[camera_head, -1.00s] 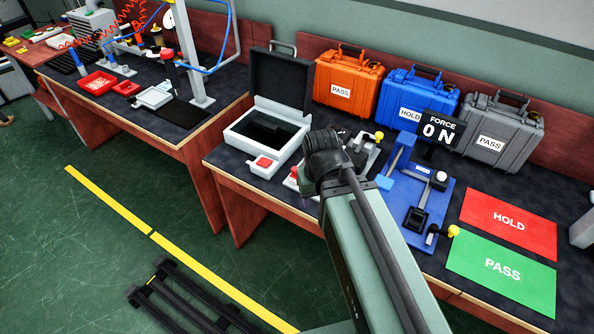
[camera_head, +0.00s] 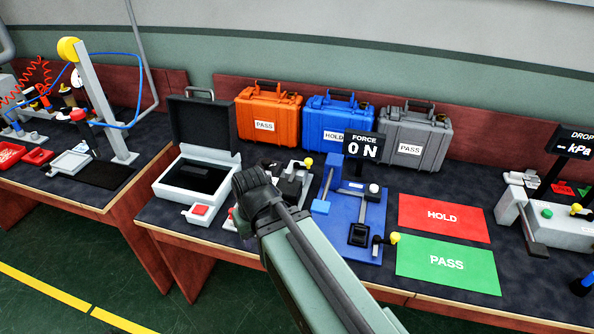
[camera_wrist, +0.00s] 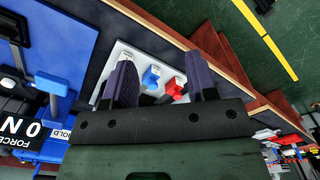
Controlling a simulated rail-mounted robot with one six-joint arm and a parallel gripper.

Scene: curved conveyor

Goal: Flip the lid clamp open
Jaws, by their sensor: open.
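I cannot tell for sure which part is the lid clamp. At the right of the head view, a white fixture (camera_head: 560,225) carries a grey lever (camera_head: 532,232), a green button and a yellow knob (camera_head: 577,209). Other yellow knobs show on a small clamp (camera_head: 308,162) behind my wrist and at the front of the blue fixture (camera_head: 393,238). My gripper (camera_wrist: 160,80) is open and empty in the wrist view. Its fingers are above a white plate with a blue block (camera_wrist: 151,77) and a red block (camera_wrist: 175,87).
A white case (camera_head: 190,190) with its black lid raised stands left of my wrist. Orange (camera_head: 268,112), blue (camera_head: 338,122) and grey (camera_head: 415,137) cases line the back. A red HOLD mat (camera_head: 443,217) and a green PASS mat (camera_head: 448,264) lie flat. A force display (camera_head: 363,146) stands upright.

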